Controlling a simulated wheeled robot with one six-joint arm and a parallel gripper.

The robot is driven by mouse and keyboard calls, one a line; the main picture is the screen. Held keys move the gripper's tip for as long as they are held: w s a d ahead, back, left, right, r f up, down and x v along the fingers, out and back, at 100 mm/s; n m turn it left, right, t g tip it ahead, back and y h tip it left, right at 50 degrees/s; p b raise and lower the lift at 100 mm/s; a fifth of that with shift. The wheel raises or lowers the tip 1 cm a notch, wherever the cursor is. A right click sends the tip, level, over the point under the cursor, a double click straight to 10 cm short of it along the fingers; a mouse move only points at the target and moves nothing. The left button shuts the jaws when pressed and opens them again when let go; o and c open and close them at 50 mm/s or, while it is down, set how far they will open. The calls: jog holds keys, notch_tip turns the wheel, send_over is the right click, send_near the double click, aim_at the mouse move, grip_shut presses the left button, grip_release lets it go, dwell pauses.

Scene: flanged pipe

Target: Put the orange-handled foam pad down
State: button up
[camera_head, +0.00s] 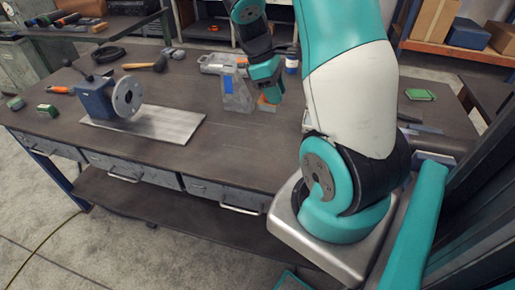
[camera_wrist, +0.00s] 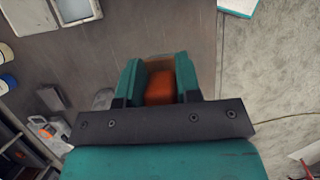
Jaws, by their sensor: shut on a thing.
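My gripper (camera_head: 268,80) is over the workbench, near its back part in the head view. It is shut on the orange handle (camera_wrist: 159,88) of the foam pad, which shows between the two fingers in the wrist view. A brownish part of the pad (camera_wrist: 158,64) shows just beyond the handle; the fingers hide the rest. In the head view a small orange patch of the pad (camera_head: 266,103) shows below the fingers. Whether the pad touches the bench top cannot be told.
A translucent bin (camera_head: 237,94) stands just left of my gripper. A blue vise (camera_head: 93,101) with a round flange (camera_head: 127,97) stands by a pale metal plate (camera_head: 150,124). A mallet (camera_head: 145,66) lies behind. The bench top (camera_head: 225,145) in front is clear.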

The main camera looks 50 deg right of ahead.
notch_tip(320, 180, down, 20)
jog(key=p, duration=0.3)
jog(key=shift+s+d+r, duration=0.1)
jog(key=shift+r, duration=0.15)
jog(key=shift+f, duration=0.15)
jog(key=o, duration=0.9)
